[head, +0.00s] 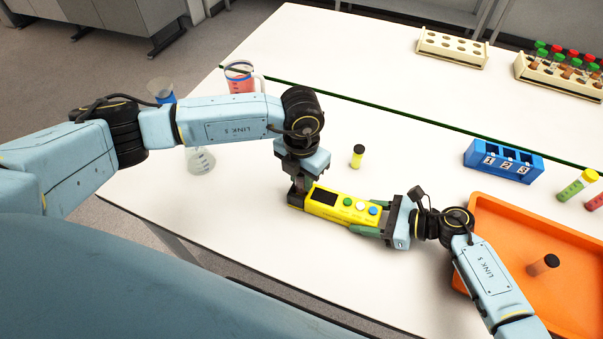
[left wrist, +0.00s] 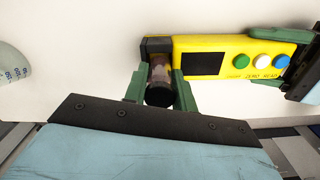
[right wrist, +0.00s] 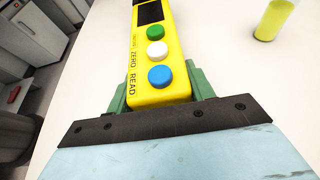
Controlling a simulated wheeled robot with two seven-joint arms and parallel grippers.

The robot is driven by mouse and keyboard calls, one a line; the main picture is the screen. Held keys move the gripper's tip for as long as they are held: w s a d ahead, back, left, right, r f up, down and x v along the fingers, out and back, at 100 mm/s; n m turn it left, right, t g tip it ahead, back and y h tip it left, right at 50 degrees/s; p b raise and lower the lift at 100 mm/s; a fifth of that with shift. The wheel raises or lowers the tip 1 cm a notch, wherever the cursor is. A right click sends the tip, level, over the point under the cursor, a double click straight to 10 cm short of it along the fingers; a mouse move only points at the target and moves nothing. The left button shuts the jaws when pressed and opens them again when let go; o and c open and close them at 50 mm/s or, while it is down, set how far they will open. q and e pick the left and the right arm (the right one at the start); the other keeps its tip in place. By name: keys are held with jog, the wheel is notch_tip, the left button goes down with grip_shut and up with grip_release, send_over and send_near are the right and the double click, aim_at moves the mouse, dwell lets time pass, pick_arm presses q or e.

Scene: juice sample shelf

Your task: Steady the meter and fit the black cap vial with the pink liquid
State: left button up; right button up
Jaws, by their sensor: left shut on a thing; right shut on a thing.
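The yellow meter (head: 325,206) lies on the white table, with a dark screen and green, white and blue buttons. My right gripper (head: 378,219) is shut on its button end; the right wrist view shows the fingers on both sides of the meter (right wrist: 160,95). My left gripper (head: 299,188) is at the other end. In the left wrist view its green fingers are shut on a vial (left wrist: 160,70) with a black cap (left wrist: 159,96) and dull pinkish contents. The vial's far end is at the meter's dark end block (left wrist: 157,44); how deep it sits is hidden.
An orange tray (head: 500,224) at right holds another dark-capped vial (head: 543,265). A blue numbered rack (head: 503,161), wooden racks (head: 452,48) and a beaker (head: 240,78) stand farther off. A flask (head: 200,160) is at left.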

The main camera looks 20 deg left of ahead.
pick_arm(q)
jog(key=shift+s+f, duration=0.1)
jog(key=shift+f, duration=0.85)
jog(key=shift+r, duration=0.15)
jog(key=shift+r, duration=1.25)
jog(key=o, duration=1.1)
jog(key=shift+c, duration=0.2)
notch_tip(320, 180, up, 12)
